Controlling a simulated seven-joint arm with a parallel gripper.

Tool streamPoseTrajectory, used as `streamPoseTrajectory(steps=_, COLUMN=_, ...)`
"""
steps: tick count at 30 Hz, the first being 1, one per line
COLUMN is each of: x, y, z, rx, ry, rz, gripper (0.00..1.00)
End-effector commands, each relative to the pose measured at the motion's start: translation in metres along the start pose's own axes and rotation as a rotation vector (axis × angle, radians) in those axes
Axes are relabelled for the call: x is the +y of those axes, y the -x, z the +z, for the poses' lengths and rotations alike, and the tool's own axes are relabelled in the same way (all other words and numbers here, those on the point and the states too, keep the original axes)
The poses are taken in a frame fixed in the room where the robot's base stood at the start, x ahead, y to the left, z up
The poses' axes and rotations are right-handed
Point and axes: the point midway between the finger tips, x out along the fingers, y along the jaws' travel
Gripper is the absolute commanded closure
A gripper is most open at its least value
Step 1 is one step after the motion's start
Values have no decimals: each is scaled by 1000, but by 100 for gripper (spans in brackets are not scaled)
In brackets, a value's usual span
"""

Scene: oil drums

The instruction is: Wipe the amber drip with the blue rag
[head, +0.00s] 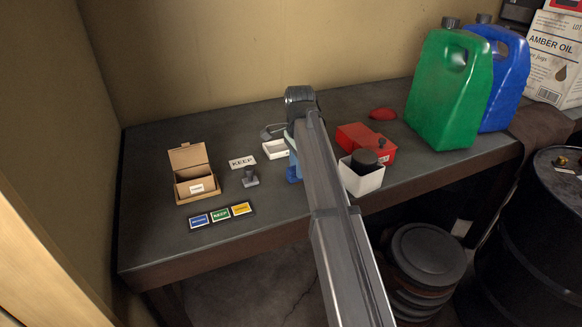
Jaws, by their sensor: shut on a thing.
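My gripper (291,147) is at the middle of the workbench, largely hidden behind my own arm link. Its fingertips do not show clearly. Something blue, which looks like the blue rag (293,173), shows just left of the arm at the gripper's lower end, close to the bench top. The gripper is shut on it. Most of the rag is hidden by the arm. I cannot make out an amber drip in this view.
The front left is clear.

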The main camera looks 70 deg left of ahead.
Motion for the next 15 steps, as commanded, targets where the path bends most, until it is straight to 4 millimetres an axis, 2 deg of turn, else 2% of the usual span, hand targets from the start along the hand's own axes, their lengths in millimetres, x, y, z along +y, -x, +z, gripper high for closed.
streamPoseTrajectory(steps=12, x=0, y=1, z=-40, rx=3, ry=-1, rz=0, gripper=94)
streamPoseTrajectory(steps=15, x=0, y=2, z=-28, rx=2, ry=2, rz=0, gripper=94)
